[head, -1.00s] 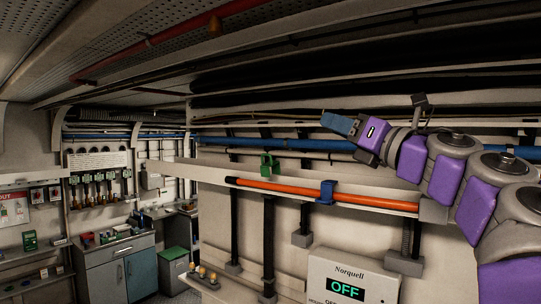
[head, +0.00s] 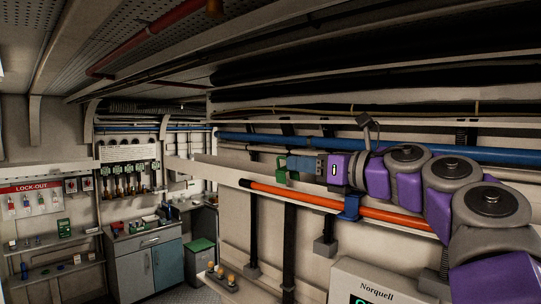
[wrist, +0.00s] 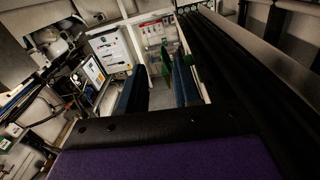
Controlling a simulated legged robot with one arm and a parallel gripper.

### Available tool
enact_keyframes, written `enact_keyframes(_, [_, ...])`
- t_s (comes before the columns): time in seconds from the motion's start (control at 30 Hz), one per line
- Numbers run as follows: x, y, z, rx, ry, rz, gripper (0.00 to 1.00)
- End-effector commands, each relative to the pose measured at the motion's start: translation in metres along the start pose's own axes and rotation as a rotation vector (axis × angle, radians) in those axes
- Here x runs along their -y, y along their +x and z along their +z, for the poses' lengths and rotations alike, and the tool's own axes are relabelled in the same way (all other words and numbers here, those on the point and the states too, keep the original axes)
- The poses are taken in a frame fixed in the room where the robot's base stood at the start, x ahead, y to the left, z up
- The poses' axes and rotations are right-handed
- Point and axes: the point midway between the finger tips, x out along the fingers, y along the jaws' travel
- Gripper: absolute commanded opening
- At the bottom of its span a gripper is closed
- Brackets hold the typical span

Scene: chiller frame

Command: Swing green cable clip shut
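The green cable clip (head: 281,168) is on the pale rail at the left end of the orange cable (head: 395,214). It also shows in the wrist view (wrist: 166,62), beyond and between my fingertips. Its hinged part seems to stand open, but the detail is small. My gripper (head: 301,165) has blue fingers and points left, close to the clip. In the wrist view the two fingers (wrist: 158,88) are apart with nothing between them. I cannot tell whether a fingertip touches the clip. A blue clip (head: 348,207) sits around the cable farther right.
A blue pipe (head: 245,140) runs along the wall above the rail. A Norquell panel (head: 378,286) stands at lower right. A lock-out board (head: 35,197), cabinet (head: 146,262) and green bin (head: 201,256) are at the left. Dark vertical struts (head: 289,245) stand below the rail.

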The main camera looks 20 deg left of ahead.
Motion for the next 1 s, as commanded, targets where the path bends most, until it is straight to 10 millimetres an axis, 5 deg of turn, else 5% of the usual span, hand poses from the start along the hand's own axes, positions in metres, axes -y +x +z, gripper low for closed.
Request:
enact_keyframes(0.5, [-0.006, 0.094, -0.002, -0.006, 0.000, -0.001, 0.33])
enact_keyframes(0.93, [0.003, 0.083, 0.003, 0.004, 0.001, -0.002, 0.33])
enact_keyframes(1.0, [0.003, 0.082, 0.004, 0.005, 0.001, -0.002, 0.26])
